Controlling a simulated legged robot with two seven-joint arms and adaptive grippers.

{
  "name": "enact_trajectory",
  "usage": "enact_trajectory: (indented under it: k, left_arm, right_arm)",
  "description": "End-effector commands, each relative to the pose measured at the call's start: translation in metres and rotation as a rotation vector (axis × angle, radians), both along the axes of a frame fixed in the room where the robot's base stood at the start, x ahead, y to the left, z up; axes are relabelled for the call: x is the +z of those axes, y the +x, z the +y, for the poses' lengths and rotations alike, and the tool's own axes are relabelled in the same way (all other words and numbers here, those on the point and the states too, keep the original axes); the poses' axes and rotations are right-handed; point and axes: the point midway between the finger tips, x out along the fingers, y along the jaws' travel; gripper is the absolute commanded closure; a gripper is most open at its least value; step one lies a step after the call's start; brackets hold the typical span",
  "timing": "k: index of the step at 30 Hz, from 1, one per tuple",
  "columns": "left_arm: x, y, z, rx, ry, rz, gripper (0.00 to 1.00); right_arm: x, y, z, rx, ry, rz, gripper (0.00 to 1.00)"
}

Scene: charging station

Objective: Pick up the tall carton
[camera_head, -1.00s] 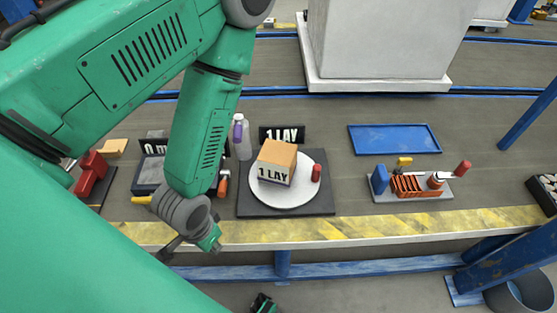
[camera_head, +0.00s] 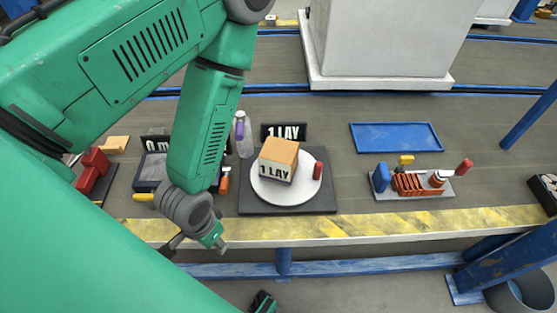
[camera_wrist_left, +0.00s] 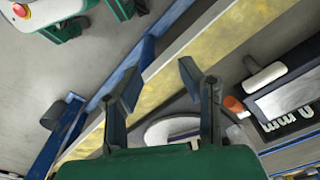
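A boxy carton (camera_head: 279,160) with a tan top and a "1 LAY" marking on its front stands on a round white plate (camera_head: 265,197) on a dark mat. No taller carton shows. My left arm comes in from the left, and its gripper (camera_head: 196,243) hangs over the yellow-striped front edge, left of and nearer than the plate. In the left wrist view, the left gripper (camera_wrist_left: 160,85) has its two fingers apart with nothing between them. Part of the plate (camera_wrist_left: 172,129) shows behind the fingers.
A small red cylinder (camera_head: 317,171) stands right beside the carton. A clear, purple-marked bottle (camera_head: 243,136) and a "1 LAY" sign (camera_head: 284,132) stand behind. A blue tray (camera_head: 396,137) and a tool rack (camera_head: 412,187) lie right. An orange-handled tool (camera_head: 224,181) lies left of the mat.

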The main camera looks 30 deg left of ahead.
Motion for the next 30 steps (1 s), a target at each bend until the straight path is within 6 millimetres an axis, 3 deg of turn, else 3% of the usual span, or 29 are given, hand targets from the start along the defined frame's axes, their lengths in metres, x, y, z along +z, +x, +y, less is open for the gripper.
enact_trajectory:
  k: [1,5,10,12,16,19,23,26,30]
  left_arm:
    - [-0.003,0.012,-0.003,0.010,-0.013,-0.005,0.44]
    - [-0.013,0.064,-0.020,0.056,-0.075,0.006,0.00]
    - [0.005,0.174,-0.033,0.120,-0.124,0.032,0.00]
    - [0.025,0.216,-0.029,0.146,-0.115,0.039,0.00]
    - [0.068,0.275,-0.014,0.199,-0.070,0.044,0.00]
    - [0.095,0.302,-0.003,0.232,-0.035,0.042,0.00]
    - [0.112,0.316,0.006,0.259,-0.010,0.045,0.00]
    - [0.103,0.317,0.008,0.264,-0.004,0.051,0.00]
    - [0.074,0.316,0.007,0.262,-0.003,0.053,0.00]
  right_arm:
    - [-0.002,0.000,0.000,0.000,0.000,0.000,0.57]
    - [-0.008,0.000,0.000,0.000,0.000,0.000,0.57]
    - [-0.020,0.000,0.000,0.000,0.000,0.000,0.57]
    - [-0.024,0.000,0.000,0.000,0.000,0.000,0.57]
    - [-0.029,0.000,0.000,0.000,0.000,0.000,0.57]
    - [-0.032,0.000,0.000,0.000,0.000,0.000,0.57]
    - [-0.033,0.000,0.000,0.000,0.000,0.000,0.57]
    - [-0.035,0.000,0.000,0.000,0.000,0.000,0.57]
    - [-0.040,0.000,0.000,0.000,0.000,0.000,0.57]
